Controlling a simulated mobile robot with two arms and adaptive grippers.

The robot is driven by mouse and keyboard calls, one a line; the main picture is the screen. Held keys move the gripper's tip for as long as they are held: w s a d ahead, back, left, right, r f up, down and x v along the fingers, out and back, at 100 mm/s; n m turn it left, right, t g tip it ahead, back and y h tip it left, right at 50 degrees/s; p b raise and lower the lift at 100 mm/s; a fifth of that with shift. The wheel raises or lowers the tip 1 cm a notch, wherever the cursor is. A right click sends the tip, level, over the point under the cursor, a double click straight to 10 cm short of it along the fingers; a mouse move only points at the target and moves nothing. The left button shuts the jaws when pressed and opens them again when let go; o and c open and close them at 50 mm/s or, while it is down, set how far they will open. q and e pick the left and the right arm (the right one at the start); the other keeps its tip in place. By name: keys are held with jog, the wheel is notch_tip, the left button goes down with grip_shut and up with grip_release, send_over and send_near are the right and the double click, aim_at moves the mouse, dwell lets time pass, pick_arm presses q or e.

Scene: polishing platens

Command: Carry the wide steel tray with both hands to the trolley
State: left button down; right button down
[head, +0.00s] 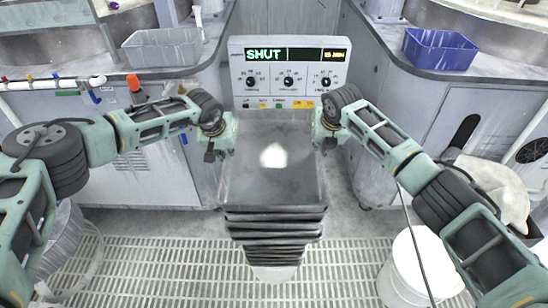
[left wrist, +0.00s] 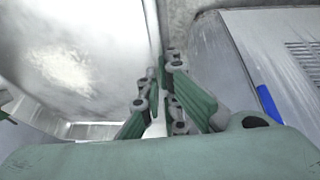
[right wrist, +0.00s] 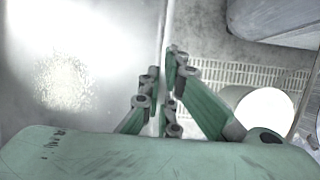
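The wide steel tray (head: 272,190) is level in the middle of the head view, in front of the control panel, with a bright glare spot on its bare floor. My left gripper (head: 221,145) is at its left edge and my right gripper (head: 325,138) at its right edge. In the left wrist view the fingers (left wrist: 158,95) close on either side of the tray's rim (left wrist: 153,30). In the right wrist view the fingers (right wrist: 160,95) also pinch the rim (right wrist: 164,30). The tray looks empty. I cannot make out a trolley in any view.
The control panel (head: 290,78) reads SHUT. Counters stand on both sides, with a grey bin (head: 163,52) at left and a blue bin (head: 440,50) at right. A white bucket (head: 425,265) stands on the floor at lower right. Floor grating (head: 335,270) lies in front.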

dwell(0.6)
